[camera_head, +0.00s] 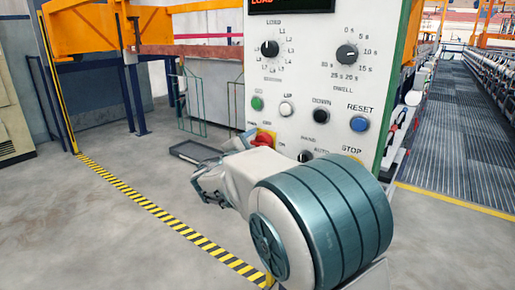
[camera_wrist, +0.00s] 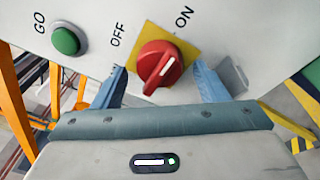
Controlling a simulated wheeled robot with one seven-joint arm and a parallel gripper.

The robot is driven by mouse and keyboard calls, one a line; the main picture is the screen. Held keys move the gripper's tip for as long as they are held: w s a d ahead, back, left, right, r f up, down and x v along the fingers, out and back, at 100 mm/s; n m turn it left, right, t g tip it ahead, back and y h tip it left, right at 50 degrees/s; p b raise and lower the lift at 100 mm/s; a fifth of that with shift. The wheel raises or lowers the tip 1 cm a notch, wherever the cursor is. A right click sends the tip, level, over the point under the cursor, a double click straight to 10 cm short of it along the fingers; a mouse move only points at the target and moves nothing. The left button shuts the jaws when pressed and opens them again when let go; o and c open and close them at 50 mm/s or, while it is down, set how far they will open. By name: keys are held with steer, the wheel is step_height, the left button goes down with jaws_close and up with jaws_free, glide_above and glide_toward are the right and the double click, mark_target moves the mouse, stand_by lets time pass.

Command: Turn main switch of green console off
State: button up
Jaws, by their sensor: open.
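The green console (camera_head: 310,95) has a pale front panel with a green side edge. Its main switch (camera_head: 263,139) is a red knob on a yellow plate, low on the panel, just above my arm. In the wrist view the red knob (camera_wrist: 158,66) is large, with OFF printed at its upper left and ON at its upper right. Its white mark slants to the upper right, nearer the ON side. My gripper (camera_wrist: 160,76) is open, with one blue finger on each side of the knob. I cannot tell whether either finger touches it.
A green GO button (camera_wrist: 66,41) sits left of the switch. The head view also shows a blue RESET button (camera_head: 359,124), a black DOWN button (camera_head: 320,116) and two rotary dials above. A striped floor line (camera_head: 150,205) and open floor lie to the left.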

steer(key=c, duration=1)
